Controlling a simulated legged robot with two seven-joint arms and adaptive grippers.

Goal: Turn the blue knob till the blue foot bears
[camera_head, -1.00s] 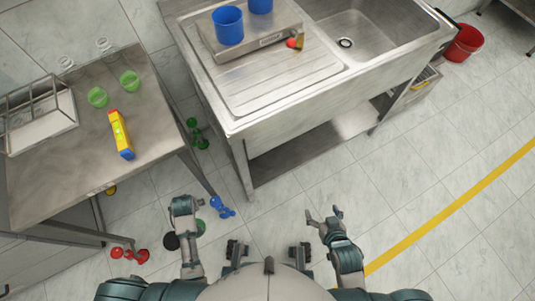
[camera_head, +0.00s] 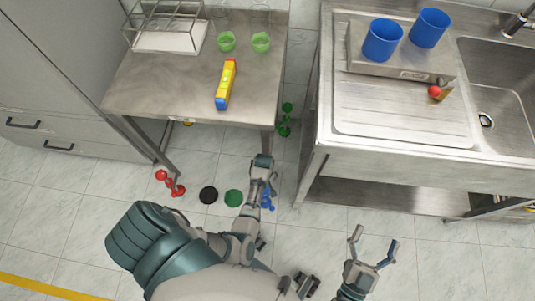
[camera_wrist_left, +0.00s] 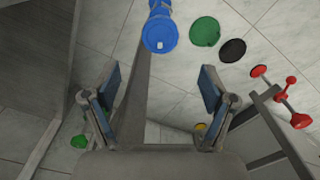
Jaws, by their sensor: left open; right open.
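The blue fitting (camera_head: 267,200) is low at the front right leg of the left steel table, partly hidden by my left arm. In the left wrist view its round blue face with a small white mark (camera_wrist_left: 160,34) is at the top. I cannot tell knob from foot, nor whether the foot touches the floor. My left gripper (camera_head: 262,160) is beside that leg; in the wrist view its fingers (camera_wrist_left: 160,88) are open, with the leg between them and the blue fitting beyond the tips. My right gripper (camera_head: 374,243) is open and empty over the floor.
Red (camera_head: 171,184) and green (camera_head: 285,120) fittings are near other legs. A black disc (camera_head: 208,195) and a green disc (camera_head: 234,198) lie on the floor. The table (camera_head: 150,85) bears a yellow level (camera_head: 225,85) and green cups. A sink unit (camera_head: 400,150) stands right.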

